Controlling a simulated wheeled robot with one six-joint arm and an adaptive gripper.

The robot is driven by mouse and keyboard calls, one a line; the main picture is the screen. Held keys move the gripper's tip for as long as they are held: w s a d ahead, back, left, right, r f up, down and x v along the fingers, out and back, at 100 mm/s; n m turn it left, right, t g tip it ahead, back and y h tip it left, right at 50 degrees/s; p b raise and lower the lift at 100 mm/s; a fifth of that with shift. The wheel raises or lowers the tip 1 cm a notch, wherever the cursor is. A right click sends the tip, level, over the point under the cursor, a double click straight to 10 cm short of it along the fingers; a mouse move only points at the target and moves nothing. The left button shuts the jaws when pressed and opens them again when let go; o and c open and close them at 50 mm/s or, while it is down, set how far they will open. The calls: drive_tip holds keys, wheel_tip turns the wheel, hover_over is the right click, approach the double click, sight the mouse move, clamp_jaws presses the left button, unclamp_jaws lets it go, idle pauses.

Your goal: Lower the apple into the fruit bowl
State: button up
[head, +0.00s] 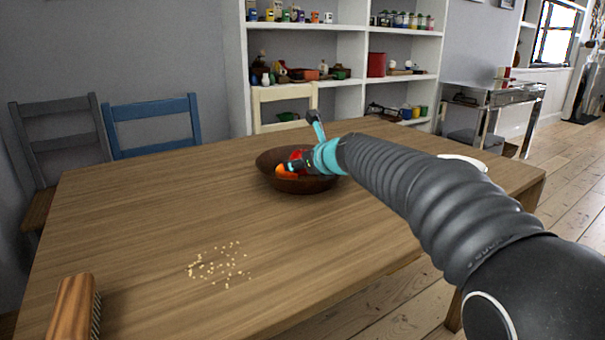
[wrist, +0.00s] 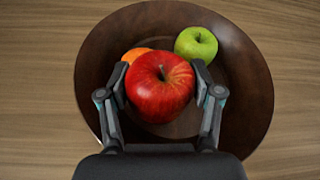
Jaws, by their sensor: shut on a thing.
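My gripper (wrist: 160,90) is shut on a red apple (wrist: 159,92), with one finger on each side of it. In the wrist view the apple is over the dark brown fruit bowl (wrist: 252,75), inside its rim outline. I cannot tell whether the apple touches the bowl's bottom. A green apple (wrist: 196,44) lies in the bowl beyond it, and an orange fruit (wrist: 136,54) is partly hidden behind the red apple. In the head view my gripper (head: 297,163) is at the bowl (head: 305,187), and my arm hides its right part.
The bowl stands on a wooden table (head: 160,215). Pale crumbs (head: 219,265) are scattered near the front, and a wooden brush (head: 75,308) lies at the front left. A white item (head: 463,161) is at the right, partly behind my arm. The table's left side is clear.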

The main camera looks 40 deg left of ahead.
drive_tip(key=shift+f+b, duration=0.35)
drive_tip(key=shift+f, duration=0.15)
idle(0.4)
drive_tip(key=o, duration=1.3)
